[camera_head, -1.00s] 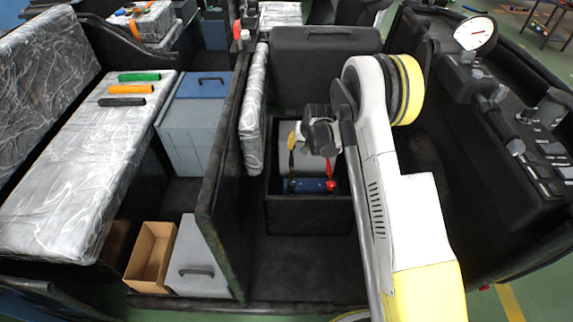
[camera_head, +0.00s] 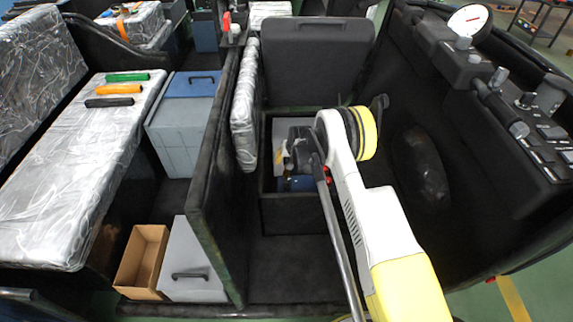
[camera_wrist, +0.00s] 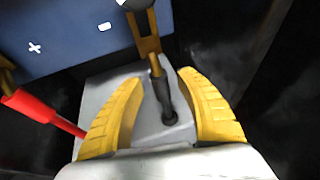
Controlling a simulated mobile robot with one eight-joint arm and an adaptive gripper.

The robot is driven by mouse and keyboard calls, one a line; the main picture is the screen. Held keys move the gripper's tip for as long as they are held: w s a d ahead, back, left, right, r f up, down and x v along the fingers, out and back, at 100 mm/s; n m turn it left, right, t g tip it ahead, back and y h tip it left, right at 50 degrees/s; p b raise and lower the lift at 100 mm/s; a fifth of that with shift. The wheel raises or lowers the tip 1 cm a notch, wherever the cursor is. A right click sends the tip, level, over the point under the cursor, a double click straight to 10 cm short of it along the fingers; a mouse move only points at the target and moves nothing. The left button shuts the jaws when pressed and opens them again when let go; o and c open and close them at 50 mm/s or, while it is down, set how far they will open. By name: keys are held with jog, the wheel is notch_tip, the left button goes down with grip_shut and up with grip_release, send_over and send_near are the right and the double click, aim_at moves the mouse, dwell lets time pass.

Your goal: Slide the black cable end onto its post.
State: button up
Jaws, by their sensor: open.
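The black cable end (camera_wrist: 157,83) has a black sleeve and a flat yellow metal lug (camera_wrist: 148,32). In the wrist view my gripper (camera_wrist: 160,76) is open, with one yellow finger on each side of the black sleeve. The lug reaches a rounded post-like piece (camera_wrist: 137,4) at the top edge; I cannot tell whether it is around it. The blue battery (camera_wrist: 80,35) carries a white plus and a white minus; the lug is near the minus. In the head view the battery (camera_head: 298,184) shows low in the black compartment, and my gripper (camera_head: 292,155) is above it, partly hidden.
The red cable end (camera_wrist: 40,110) lies left of my gripper in the wrist view. Compartment walls (camera_head: 300,214) stand close around, with the raised lid (camera_head: 318,62) behind. Green, orange and black rolls lie on the silver bench (camera_head: 80,165). A cardboard box (camera_head: 142,262) stands at lower left.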

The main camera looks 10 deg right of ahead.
grip_shut()
jog(key=shift+s+a+f, duration=0.1)
jog(key=shift+s+a, duration=0.15)
jog(key=shift+s, duration=0.9)
jog(key=shift+s+a, duration=0.25)
jog(key=shift+s, duration=0.9)
grip_release()
